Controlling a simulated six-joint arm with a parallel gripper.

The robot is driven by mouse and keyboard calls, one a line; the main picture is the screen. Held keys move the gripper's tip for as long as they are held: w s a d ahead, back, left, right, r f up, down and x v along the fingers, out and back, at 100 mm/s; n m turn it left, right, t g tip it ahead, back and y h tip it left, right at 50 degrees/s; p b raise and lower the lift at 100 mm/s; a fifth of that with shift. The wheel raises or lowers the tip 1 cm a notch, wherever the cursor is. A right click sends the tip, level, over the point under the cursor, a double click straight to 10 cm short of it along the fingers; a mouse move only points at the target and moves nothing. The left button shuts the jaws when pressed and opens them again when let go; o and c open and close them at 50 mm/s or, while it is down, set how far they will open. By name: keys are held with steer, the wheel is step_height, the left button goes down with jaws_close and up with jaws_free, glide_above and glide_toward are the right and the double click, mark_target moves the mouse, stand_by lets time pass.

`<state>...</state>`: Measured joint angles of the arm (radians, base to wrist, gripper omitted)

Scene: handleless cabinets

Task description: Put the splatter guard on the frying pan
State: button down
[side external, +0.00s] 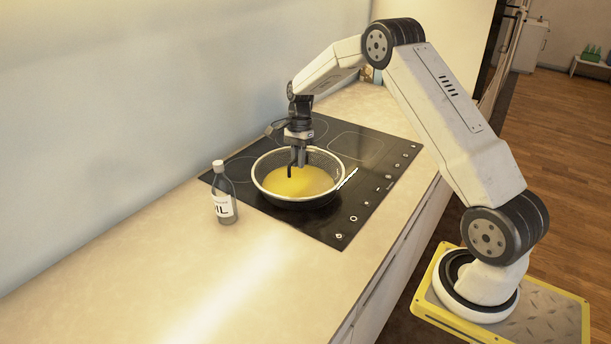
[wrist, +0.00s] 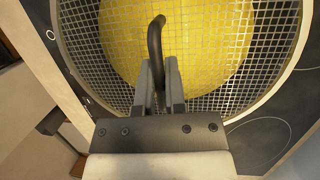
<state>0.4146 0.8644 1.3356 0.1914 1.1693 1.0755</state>
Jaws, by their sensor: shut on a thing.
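The frying pan (side external: 297,203) sits on the black hob and yellow content shows in it. The splatter guard is a round wire mesh (wrist: 205,100) with a metal rim and a dark curved handle (wrist: 155,45) at its middle. In the side view the guard (side external: 325,160) lies over the pan, its rim close around the pan's edge. I cannot tell whether it rests fully on the pan. My gripper (side external: 297,162) points down over the pan's middle. In the wrist view my gripper (wrist: 160,70) is shut on the guard's handle.
An oil bottle (side external: 224,195) with a white cap stands on the counter left of the hob (side external: 345,215). The wall (side external: 150,120) runs behind the counter. The front counter (side external: 230,290) is clear.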

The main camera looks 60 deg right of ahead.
steer(key=shift+f, duration=0.2)
stand_by(0.3)
steer(key=c, duration=0.6)
jaws_free()
steer(key=shift+v, duration=3.95)
